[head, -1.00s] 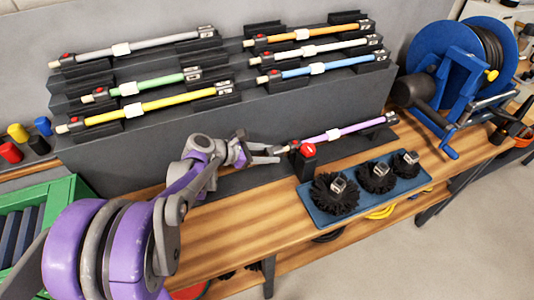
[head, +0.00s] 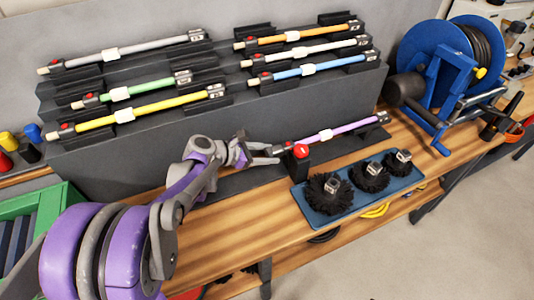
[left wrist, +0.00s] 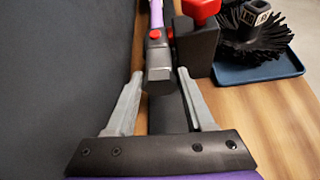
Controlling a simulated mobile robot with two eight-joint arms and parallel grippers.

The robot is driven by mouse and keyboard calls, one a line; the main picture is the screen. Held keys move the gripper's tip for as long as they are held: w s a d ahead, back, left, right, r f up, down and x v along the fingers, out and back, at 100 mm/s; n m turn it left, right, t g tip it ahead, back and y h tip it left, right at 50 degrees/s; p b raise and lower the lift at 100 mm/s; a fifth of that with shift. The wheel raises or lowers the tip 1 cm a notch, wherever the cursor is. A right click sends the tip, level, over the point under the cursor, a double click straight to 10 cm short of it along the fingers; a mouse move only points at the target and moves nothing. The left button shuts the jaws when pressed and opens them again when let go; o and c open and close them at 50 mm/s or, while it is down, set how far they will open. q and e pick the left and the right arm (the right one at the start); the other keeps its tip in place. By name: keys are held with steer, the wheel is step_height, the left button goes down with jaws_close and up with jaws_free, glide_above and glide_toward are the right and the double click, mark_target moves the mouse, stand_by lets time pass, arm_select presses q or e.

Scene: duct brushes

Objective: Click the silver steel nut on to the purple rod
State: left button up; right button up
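The purple rod (head: 345,131) lies along the low front ledge of the rack. Its near end has a dark collar with a red button and a silver-grey end piece (left wrist: 159,67). My left gripper (head: 277,154) is at that end. In the left wrist view my left gripper (left wrist: 159,80) is open, its grey fingers apart on either side of the end piece; whether they touch it I cannot tell. Silver metal fittings (head: 332,184) top three black brushes (head: 327,200); I cannot tell which silver piece is the nut. My right gripper is not in view.
A black block with a red knob (head: 301,151) stands close beside the rod end. The brushes sit on a blue tray (head: 318,219). Several other coloured rods lie on the stepped rack behind. A blue hose reel (head: 425,85) stands at right. The wooden bench (head: 240,225) is clear in front.

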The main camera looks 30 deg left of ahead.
arm_select(q)
steer(key=o, duration=0.3)
steer(key=shift+o, duration=0.2)
steer(key=v, duration=1.1)
steer(key=s+d+f+m+g+y+p, duration=0.1)
steer(key=s+d+m, duration=0.5)
steer(key=m, duration=0.7)
steer(key=s+d+f+m+g+y+p, duration=0.1)
steer(key=s+d+m+g+y+p, duration=0.2)
steer(key=s+d+m+y+p, duration=0.3)
steer(key=s+d+m, duration=0.1)
steer(key=s+m, duration=0.3)
steer(key=m, duration=0.4)
steer(key=shift+s+g, duration=0.3)
